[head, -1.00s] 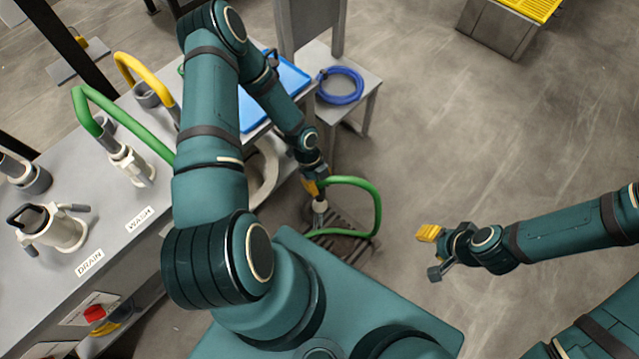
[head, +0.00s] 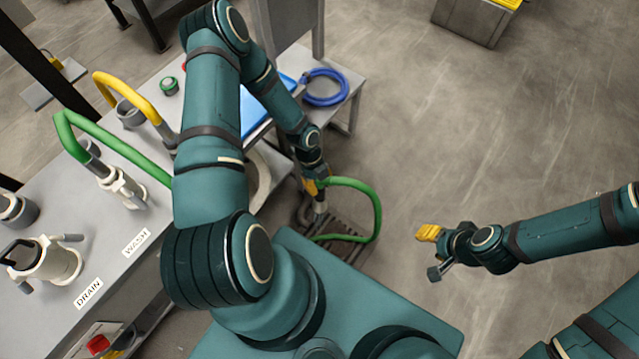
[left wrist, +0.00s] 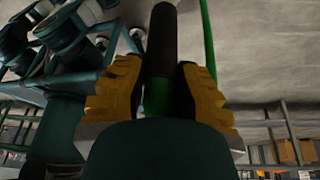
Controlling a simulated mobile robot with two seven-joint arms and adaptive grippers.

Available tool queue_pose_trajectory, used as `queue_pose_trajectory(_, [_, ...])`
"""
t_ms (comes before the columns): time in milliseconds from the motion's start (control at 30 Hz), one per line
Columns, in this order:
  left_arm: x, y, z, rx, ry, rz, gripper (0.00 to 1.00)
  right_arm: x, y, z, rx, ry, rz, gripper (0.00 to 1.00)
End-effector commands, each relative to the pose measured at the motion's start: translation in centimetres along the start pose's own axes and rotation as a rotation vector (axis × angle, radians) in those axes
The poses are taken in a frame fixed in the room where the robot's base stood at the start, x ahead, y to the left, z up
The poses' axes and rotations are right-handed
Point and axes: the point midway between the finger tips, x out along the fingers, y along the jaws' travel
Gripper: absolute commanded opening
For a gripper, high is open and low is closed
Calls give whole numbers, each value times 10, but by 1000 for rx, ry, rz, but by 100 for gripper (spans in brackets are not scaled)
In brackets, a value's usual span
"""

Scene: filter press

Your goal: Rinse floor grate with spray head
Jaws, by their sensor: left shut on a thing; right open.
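My left gripper (head: 316,187) is shut on the spray head and holds it low over the floor grate. In the left wrist view the spray head (left wrist: 159,60) shows as a dark, green-collared cylinder between the yellow fingers of the gripper (left wrist: 160,90). A green hose (head: 377,205) loops from it to the right and back over the grate. The dark slatted floor grate (head: 345,228) lies in the floor, partly hidden by the hose and my base. No water is visible. My right gripper (head: 432,252) is open and empty over bare floor at the right.
A grey bench at the left carries the WASH label (head: 137,241), the DRAIN label (head: 88,292) and hose fittings. A small table with a coiled blue hose (head: 326,87) stands behind the grate. The floor at the right is clear.

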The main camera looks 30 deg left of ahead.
Motion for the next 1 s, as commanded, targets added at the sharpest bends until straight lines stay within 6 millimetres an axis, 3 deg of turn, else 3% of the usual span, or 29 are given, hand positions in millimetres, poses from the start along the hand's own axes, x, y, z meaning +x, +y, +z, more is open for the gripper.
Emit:
queue_pose_trajectory(267, [1,-9,-2,-32,-3,-14,0,0,0,0,0,0,0,47])
queue_pose_trajectory(633, [7,-63,-17,-252,-4,-101,0,-2,-1,0,0,-1,0,47])
queue_pose_trajectory(1000, [7,-69,-19,-280,-2,-112,0,-2,-1,0,0,-1,0,47])
